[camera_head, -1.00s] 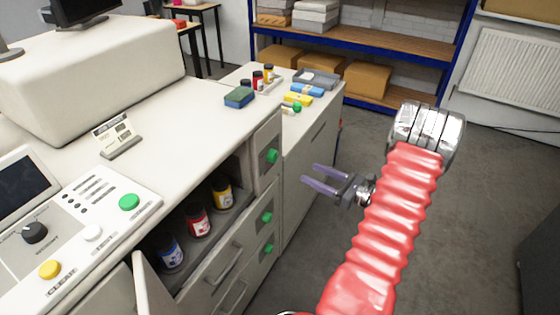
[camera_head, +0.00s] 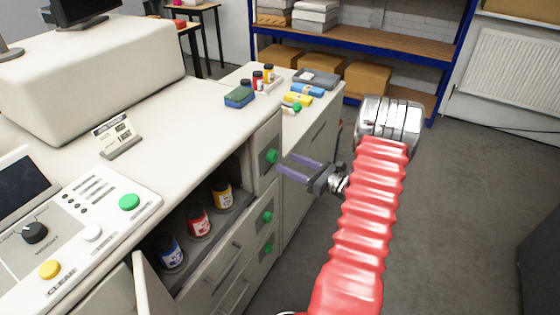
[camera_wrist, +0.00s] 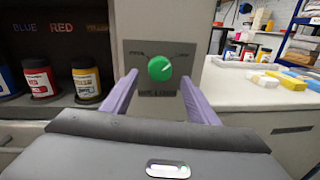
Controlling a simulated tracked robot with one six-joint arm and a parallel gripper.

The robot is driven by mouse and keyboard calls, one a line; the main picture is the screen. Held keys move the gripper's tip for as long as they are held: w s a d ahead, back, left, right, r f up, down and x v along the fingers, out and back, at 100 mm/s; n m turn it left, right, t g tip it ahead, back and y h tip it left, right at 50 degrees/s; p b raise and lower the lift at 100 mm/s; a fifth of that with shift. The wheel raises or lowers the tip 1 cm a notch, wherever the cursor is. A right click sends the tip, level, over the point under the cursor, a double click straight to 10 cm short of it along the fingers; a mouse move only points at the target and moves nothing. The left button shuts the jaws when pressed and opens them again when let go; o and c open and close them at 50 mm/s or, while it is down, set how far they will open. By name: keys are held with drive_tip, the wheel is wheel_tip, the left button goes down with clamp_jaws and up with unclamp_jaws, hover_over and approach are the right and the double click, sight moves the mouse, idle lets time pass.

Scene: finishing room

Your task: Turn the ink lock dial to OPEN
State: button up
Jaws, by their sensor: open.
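The lock dial is a green round knob (camera_wrist: 160,68) on a grey plate (camera_wrist: 160,92) with small labels at its upper left and upper right and a line of text below. The text is too blurred to read surely. A pale pointer mark on the knob tilts to the upper right. The knob (camera_head: 272,156) also shows on the cabinet's upper front in the head view. My gripper (camera_head: 280,163) is open, with purple fingers pointing at the knob. In the wrist view the fingers (camera_wrist: 160,84) stand left and right of the knob, apart from it.
An open compartment left of the dial holds blue (camera_head: 169,251), red (camera_head: 199,222) and yellow (camera_head: 222,195) ink jars. Two more green knobs (camera_head: 266,217) (camera_head: 266,249) sit lower on the cabinet. A side counter (camera_wrist: 240,85) with bottles and coloured blocks lies to the right.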

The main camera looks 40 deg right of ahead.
sight(275, 158)
drive_tip(key=shift+x, duration=2.15)
drive_tip(key=c, duration=1)
drive_tip(key=shift+a, duration=0.2)
drive_tip(key=shift+c, duration=0.2)
drive_tip(key=shift+d, duration=0.1)
